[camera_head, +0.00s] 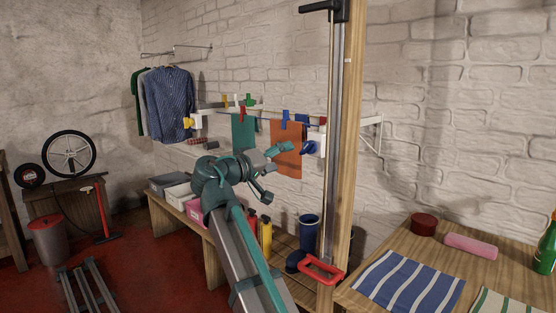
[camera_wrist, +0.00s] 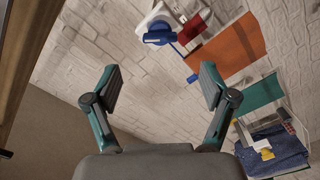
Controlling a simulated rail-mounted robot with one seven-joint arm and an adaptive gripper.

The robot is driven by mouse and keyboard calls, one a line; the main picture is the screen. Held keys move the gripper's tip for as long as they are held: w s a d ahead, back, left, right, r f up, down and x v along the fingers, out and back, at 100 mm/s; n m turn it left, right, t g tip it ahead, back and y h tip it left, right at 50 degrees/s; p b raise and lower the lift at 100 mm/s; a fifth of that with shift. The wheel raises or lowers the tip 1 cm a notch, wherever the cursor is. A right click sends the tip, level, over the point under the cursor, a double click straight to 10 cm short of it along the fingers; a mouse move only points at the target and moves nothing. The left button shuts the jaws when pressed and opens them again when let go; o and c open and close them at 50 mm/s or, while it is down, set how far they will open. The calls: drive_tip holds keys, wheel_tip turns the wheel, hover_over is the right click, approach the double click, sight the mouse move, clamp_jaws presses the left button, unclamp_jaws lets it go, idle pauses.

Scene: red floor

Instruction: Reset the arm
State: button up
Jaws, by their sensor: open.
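My gripper (camera_head: 279,171) is raised in front of the brick wall, beside the hanging orange cloth (camera_head: 286,158). Its two teal fingers are spread apart, and the wrist view shows nothing between them (camera_wrist: 160,86). The orange cloth also hangs in the wrist view (camera_wrist: 232,48), beyond the right finger. A teal cloth (camera_head: 243,132) hangs left of the orange one on the same line, held with clothespins. My arm reaches up from the bottom of the head view and hides part of the bench behind it.
A wooden post (camera_head: 348,150) with a metal rail stands right of my arm. A low bench (camera_head: 190,226) bears boxes. At right, a wooden table (camera_head: 400,240) holds a striped cloth (camera_head: 408,281), a pink roll (camera_head: 470,246) and a green bottle (camera_head: 547,248). Red floor shows at left.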

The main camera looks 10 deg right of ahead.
wheel_tip(320, 180, down, 37)
drive_tip(key=a+n+g+y, duration=0.2)
drive_tip(key=n+g+y, duration=0.2)
drive_tip(key=y, duration=0.3)
drive_tip(key=s+d+f+g+y, duration=0.15)
drive_tip(key=s+f, duration=0.25)
drive_tip(key=f, duration=0.5)
drive_tip(key=s+d+f+g, duration=0.15)
drive_tip(key=s+f, duration=0.25)
drive_tip(key=f, duration=0.5)
drive_tip(key=s+d+f+g+y, duration=0.15)
drive_tip(key=s+f, duration=0.25)
drive_tip(key=f, duration=0.5)
drive_tip(key=s+d+f+m+g+y, duration=0.2)
drive_tip(key=s+f+g, duration=0.4)
drive_tip(key=s+f, duration=1.15)
drive_tip(key=s+d+f+m+g+y, duration=0.1)
drive_tip(key=s+f+g, duration=0.1)
drive_tip(key=s, duration=0.6)
drive_tip(key=s+d+f+g, duration=0.1)
drive_tip(key=s+d+f, duration=0.15)
drive_tip(key=s, duration=0.65)
drive_tip(key=s+d+f+m+g+y, duration=0.1)
drive_tip(key=s+f+g, duration=0.15)
drive_tip(key=s, duration=0.55)
wheel_tip(320, 180, up, 14)
drive_tip(key=w+t+p, duration=0.1)
drive_tip(key=p, duration=1.4)
drive_tip(key=shift+a+t, duration=0.3)
drive_tip(key=shift+w+f, duration=0.1)
